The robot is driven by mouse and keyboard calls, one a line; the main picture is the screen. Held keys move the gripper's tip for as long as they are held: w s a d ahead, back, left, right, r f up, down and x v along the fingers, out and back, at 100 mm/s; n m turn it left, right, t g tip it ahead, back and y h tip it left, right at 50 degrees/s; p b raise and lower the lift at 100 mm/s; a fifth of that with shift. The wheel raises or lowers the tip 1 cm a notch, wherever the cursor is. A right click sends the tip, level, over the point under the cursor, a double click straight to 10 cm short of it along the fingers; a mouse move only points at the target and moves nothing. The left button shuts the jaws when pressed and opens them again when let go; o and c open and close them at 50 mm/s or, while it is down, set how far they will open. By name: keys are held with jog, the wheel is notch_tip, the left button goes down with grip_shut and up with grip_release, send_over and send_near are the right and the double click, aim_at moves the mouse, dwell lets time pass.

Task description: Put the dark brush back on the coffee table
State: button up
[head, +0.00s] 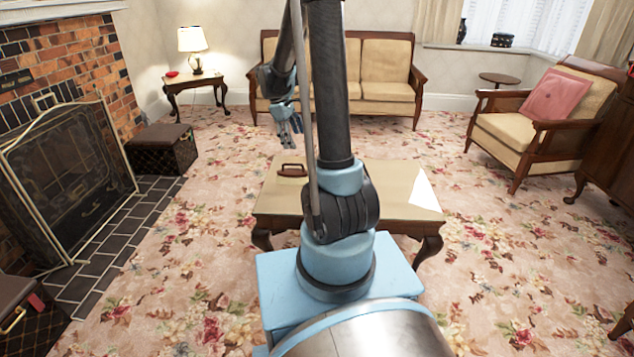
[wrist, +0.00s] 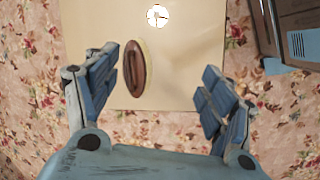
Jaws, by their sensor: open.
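The dark brush (head: 292,170) is reddish brown and oval. It lies on the left part of the coffee table's cream top (head: 385,180). In the wrist view the brush (wrist: 134,68) shows a pale bristle edge and lies on the tabletop (wrist: 190,70), near its lower left corner. My gripper (head: 289,135) hangs above the table's far left side, apart from the brush. In the wrist view my gripper (wrist: 157,88) is open and empty, and the brush appears between its fingers, closer to the left one. My arm hides part of the tabletop.
A fireplace screen (head: 70,170) and a dark patterned box (head: 160,148) stand at left. A side table with a lamp (head: 192,45), a sofa (head: 385,70) and an armchair (head: 530,125) stand behind. Flowered carpet is open on both sides of the table.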

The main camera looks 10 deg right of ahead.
jog(key=s+d+r+m+y, duration=0.1)
jog(key=s+r, duration=0.2)
jog(key=s, duration=0.2)
jog(key=s+r+m, duration=0.2)
jog(key=s+r, duration=0.1)
jog(key=s, duration=0.2)
jog(key=s+f+m+t+y, duration=0.2)
jog(key=s+m, duration=0.6)
jog(key=s, duration=1.6)
jog(key=shift+s+a+f+y, duration=0.15)
jog(key=shift+s+f+y, duration=0.15)
jog(key=shift+f, duration=0.9)
